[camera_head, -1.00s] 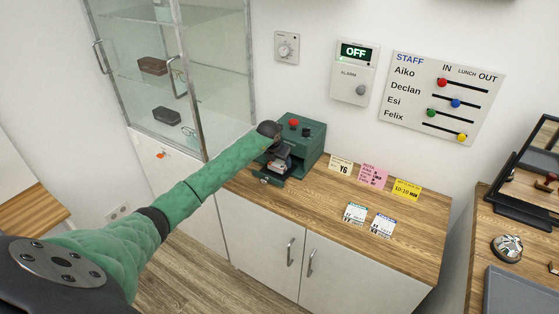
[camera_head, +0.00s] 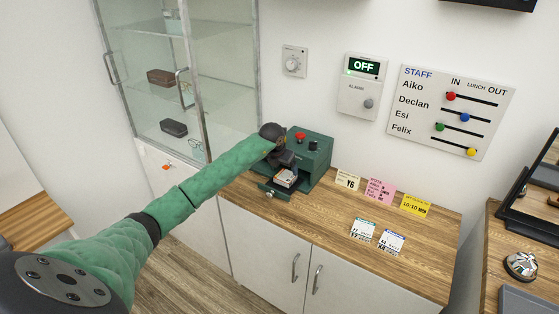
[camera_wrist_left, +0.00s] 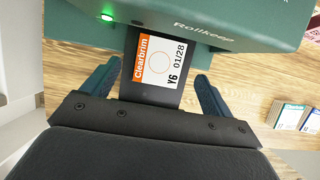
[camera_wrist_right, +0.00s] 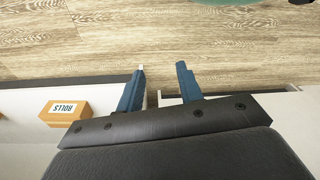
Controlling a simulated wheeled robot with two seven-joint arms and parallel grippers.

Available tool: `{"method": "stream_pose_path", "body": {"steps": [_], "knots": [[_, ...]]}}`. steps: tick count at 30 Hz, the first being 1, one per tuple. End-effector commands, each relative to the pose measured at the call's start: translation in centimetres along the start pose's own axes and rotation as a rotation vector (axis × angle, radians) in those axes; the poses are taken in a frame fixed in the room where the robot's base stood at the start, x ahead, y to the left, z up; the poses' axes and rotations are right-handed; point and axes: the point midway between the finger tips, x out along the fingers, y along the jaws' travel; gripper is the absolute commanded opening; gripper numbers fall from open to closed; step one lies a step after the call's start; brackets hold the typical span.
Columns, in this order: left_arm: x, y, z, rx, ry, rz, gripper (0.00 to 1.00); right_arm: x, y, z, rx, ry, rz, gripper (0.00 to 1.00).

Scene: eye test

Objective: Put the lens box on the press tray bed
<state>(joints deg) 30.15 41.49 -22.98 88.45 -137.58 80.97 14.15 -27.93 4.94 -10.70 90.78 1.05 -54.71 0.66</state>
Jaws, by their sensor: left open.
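The lens box (camera_wrist_left: 158,60) is white with an orange "Clearbrim" band and reads "Y6 01/28". It lies flat, label up, on the dark press tray bed (camera_wrist_left: 152,96), which sticks out of the green press (camera_head: 312,154). The box also shows in the head view (camera_head: 286,178). My left gripper (camera_wrist_left: 158,74) is open, with one finger on each side of the box and tray and clear gaps to both. It shows above the box in the head view (camera_head: 283,161). My right gripper (camera_wrist_right: 160,68) is open and empty, away from the press.
Two similar small boxes, one teal-banded (camera_head: 363,229) and one blue-banded (camera_head: 391,242), lie on the wooden counter (camera_head: 330,235). A glass cabinet (camera_head: 215,100) is at left. An orange box (camera_wrist_right: 66,112) shows in the right wrist view.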

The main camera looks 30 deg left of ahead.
Motion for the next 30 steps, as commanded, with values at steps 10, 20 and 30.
{"method": "stream_pose_path", "body": {"steps": [10, 20, 30], "knots": [[-4.8, 0.1, 0.0, 0.0, -0.001, 0.001, 0.86, -5.5, -1.1, -2.4, 0.006, -0.009, -0.016, 0.36], [-6.8, 0.0, 0.0, -0.001, 0.0, 0.0, 0.86, -8.2, -1.4, -3.6, 0.006, -0.009, -0.02, 0.36], [-6.9, 0.0, 0.0, -0.001, 0.0, 0.0, 0.86, -8.3, -1.4, -3.7, 0.006, -0.01, -0.021, 0.36]]}}
